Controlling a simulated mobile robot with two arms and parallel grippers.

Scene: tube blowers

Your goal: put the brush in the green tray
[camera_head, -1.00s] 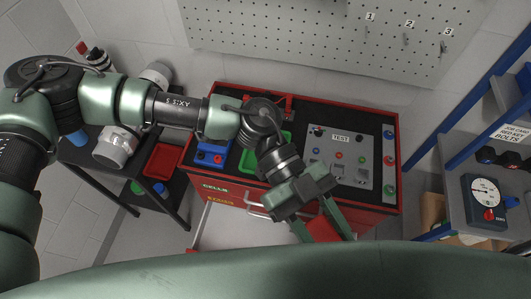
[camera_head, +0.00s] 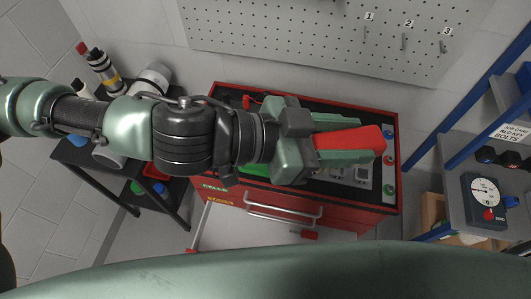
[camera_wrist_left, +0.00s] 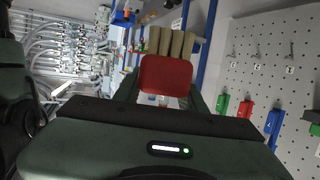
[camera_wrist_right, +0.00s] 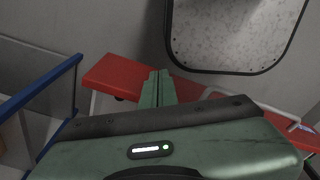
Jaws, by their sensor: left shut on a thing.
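The green tray (camera_head: 257,170) is on the cart top, mostly hidden under my left gripper and wrist; only a green strip shows. My right gripper (camera_wrist_right: 157,88) shows in the right wrist view with its fingers together and nothing seen between them; it is outside the head view.
A blue-framed shelf with a dial gauge (camera_head: 486,196) is at right. A dark side table (camera_head: 105,170) is at left.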

